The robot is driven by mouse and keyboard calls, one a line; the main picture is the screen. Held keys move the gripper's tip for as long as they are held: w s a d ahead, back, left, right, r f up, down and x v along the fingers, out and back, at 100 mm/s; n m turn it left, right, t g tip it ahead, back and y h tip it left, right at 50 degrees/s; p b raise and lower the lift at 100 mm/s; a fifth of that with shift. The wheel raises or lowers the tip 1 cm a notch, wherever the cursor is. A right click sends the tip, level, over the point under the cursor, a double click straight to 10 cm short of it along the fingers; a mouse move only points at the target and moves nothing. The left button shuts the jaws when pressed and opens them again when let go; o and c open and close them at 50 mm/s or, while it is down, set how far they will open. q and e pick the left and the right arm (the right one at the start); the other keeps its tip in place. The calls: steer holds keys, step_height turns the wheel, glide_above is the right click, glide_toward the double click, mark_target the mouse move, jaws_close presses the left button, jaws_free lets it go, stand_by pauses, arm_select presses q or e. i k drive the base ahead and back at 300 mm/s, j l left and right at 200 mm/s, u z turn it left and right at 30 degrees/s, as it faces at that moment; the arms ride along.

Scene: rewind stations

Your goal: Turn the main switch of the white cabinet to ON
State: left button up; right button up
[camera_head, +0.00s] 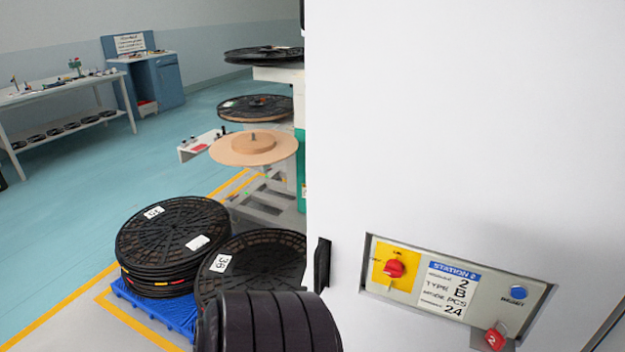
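The white cabinet (450,120) fills the right half of the view, close in front of me. A recessed panel low on its face holds the main switch (394,268), a red knob on a yellow plate. The plate's lettering is too small to read, so I cannot tell the switch position. Beside it is a label (450,288) reading Station 2, Type B, 24 pcs. A blue button (518,293) is at the panel's right. Neither of my grippers is in view.
A black handle (322,265) sits at the cabinet's left edge. Stacked black reels (170,230) stand on a blue pallet (155,312) to the left. A black ribbed shape (270,322) rises at bottom centre. A reel stand is behind; open floor lies farther left.

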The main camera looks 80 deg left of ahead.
mark_target(393, 268)
steer(key=j+u, duration=0.2)
steer(key=u, duration=0.2)
steer(key=j+u, duration=0.2)
steer(key=u, duration=0.15)
steer(key=j+u, duration=0.2)
steer(key=u, duration=0.2)
